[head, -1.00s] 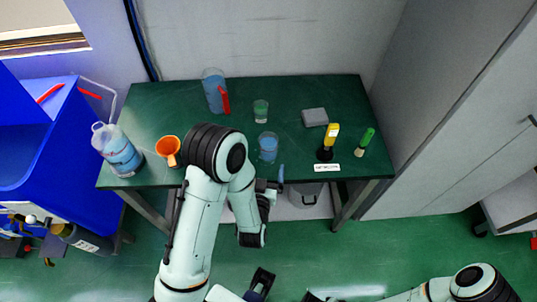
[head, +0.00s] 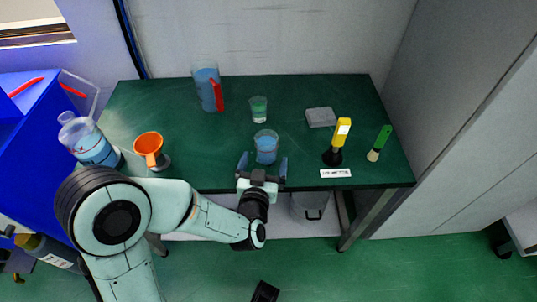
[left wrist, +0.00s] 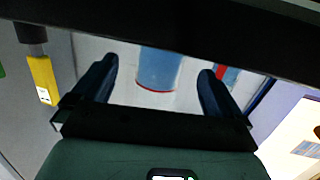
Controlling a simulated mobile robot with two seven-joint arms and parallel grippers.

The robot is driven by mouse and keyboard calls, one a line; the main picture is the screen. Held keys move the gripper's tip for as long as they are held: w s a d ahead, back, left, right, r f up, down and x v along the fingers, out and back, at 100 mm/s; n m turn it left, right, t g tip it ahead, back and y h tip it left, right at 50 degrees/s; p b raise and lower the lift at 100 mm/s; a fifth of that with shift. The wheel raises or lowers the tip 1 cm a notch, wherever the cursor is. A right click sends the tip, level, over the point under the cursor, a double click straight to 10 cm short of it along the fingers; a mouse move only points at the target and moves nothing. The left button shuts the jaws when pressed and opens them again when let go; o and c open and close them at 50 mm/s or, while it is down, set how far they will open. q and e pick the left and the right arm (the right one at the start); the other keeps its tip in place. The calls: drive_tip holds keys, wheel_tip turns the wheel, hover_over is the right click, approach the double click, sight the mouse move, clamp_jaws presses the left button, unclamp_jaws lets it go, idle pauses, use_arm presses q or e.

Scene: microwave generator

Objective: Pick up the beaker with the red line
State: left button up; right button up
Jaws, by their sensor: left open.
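The beaker with blue liquid (head: 266,150) stands upright near the front edge of the green table (head: 200,172). In the left wrist view the beaker (left wrist: 158,68) appears upside down, with a red line along its lower end in the picture. My left gripper (head: 263,166) is open and empty at the table's front edge, just in front of the beaker. In the left wrist view its fingers (left wrist: 158,72) appear on either side of the beaker, apart from it. My right gripper cannot be made out.
A green-liquid beaker (head: 259,109) stands behind it, and a blue-filled pitcher with red handle (head: 206,88) behind left. An orange funnel (head: 149,145) and bottle (head: 90,142) are left. A grey block (head: 320,117), yellow device (head: 341,131) and green-handled brush (head: 380,142) are right.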

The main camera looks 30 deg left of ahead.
sight(268, 143)
use_arm(q)
drive_tip(key=shift+w+a, duration=0.1)
drive_tip(key=shift+w, duration=0.05)
drive_tip(key=b+x, duration=0.1)
drive_tip(key=x, duration=0.4)
drive_tip(key=shift+r, duration=0.1)
drive_tip(key=c, duration=1.2)
use_arm(e)
drive_tip(key=shift+s+d+f, duration=0.1)
drive_tip(key=shift+d+f, duration=0.15)
drive_tip(key=shift+f, duration=0.4)
drive_tip(key=shift+d+f, duration=0.25)
drive_tip(key=shift+f, duration=0.35)
